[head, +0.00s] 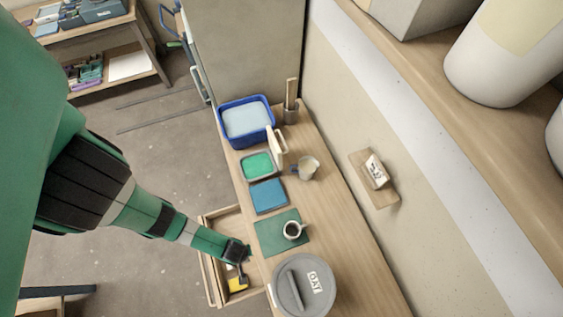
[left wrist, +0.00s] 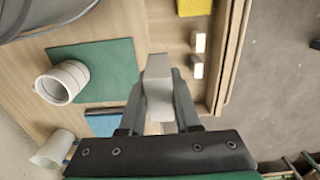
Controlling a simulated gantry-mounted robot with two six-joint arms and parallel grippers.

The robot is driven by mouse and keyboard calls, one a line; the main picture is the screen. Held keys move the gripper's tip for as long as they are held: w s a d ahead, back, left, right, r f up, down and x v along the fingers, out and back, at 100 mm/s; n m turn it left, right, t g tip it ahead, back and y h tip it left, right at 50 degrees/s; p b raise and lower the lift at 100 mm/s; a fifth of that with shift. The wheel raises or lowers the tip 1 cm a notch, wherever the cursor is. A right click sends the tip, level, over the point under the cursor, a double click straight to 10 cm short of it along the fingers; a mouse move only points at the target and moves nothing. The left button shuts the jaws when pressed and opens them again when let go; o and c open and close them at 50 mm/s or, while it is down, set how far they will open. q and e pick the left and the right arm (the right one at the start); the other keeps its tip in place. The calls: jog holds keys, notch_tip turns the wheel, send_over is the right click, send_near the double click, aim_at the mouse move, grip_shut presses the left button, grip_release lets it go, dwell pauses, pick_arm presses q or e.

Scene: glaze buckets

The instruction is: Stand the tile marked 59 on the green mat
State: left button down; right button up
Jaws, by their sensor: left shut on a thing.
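The dark green mat (head: 268,238) lies on the bench, with a white mug (head: 293,230) of dark liquid standing on it. The mat (left wrist: 112,62) and mug (left wrist: 62,83) also show in the left wrist view. My left gripper (head: 236,252) is over the open drawer, just left of the mat. In the left wrist view my left gripper (left wrist: 158,105) is shut on a pale grey tile (left wrist: 158,78); no number shows on it. Two small white blocks (left wrist: 198,42) stand in the drawer (left wrist: 219,50). I cannot read a 59 anywhere. My right gripper is not in view.
A yellow object (head: 238,283) lies in the drawer (head: 209,271). A grey lidded bucket (head: 292,290) stands in front of the mat. Behind it are a blue tile (head: 268,196), a green-filled tray (head: 258,165), a pale jug (head: 309,167) and a blue tub (head: 225,127).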

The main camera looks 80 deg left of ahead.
pick_arm(q)
jog(key=shift+w, duration=0.25)
jog(key=shift+s, duration=0.2)
jog(key=shift+a+f, duration=0.15)
jog(key=shift+f, duration=0.05)
jog(key=w+a+f+b, duration=0.4)
jog(key=w+a, duration=0.1)
jog(key=w, duration=0.1)
jog(key=b, duration=0.4)
send_over(268, 232)
jog(key=f, duration=0.4)
jog(key=shift+s+d+f, duration=0.35)
jog(key=shift+s+d, duration=0.05)
jog(key=shift+w+a, duration=0.1)
jog(key=shift+w, duration=0.1)
jog(key=f+b, duration=0.4)
jog(key=shift+w+a+f+b, duration=0.15)
jog(key=shift+w+a+b, duration=0.15)
jog(key=shift+r, duration=0.2)
jog(key=shift+f, duration=0.15)
jog(key=c, duration=0.6)
grip_release()
